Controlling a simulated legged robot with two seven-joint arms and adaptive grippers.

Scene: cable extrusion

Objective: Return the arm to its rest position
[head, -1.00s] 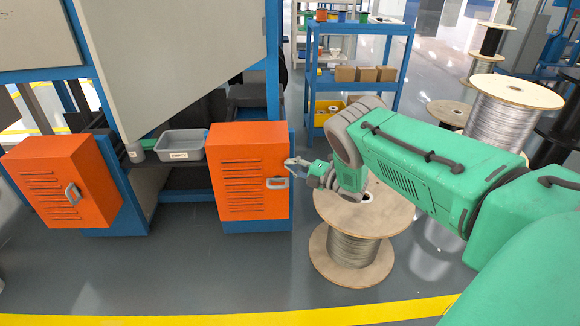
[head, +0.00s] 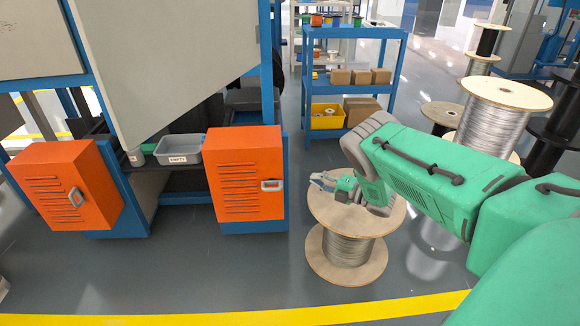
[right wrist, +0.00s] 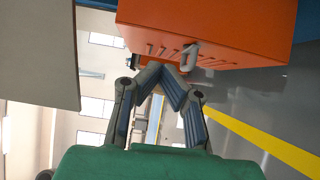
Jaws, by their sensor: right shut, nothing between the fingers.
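My right arm (head: 440,175) is green and reaches in from the right in the head view. Its gripper (head: 318,181) is above the wooden cable spool (head: 348,250), to the right of the right orange cabinet door (head: 240,195) and apart from its handle (head: 271,185). In the right wrist view the gripper (right wrist: 163,68) has its fingertips together, with nothing between them. The orange door (right wrist: 205,35) and its handle (right wrist: 189,58) show just beyond the fingertips there. My left gripper is not in view.
A left orange door (head: 65,185) and a grey bin (head: 179,150) are at the machine on the left. A blue shelf (head: 350,90) with boxes stands behind. More cable spools (head: 500,110) stand at the right. The floor in front is clear up to the yellow line (head: 240,318).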

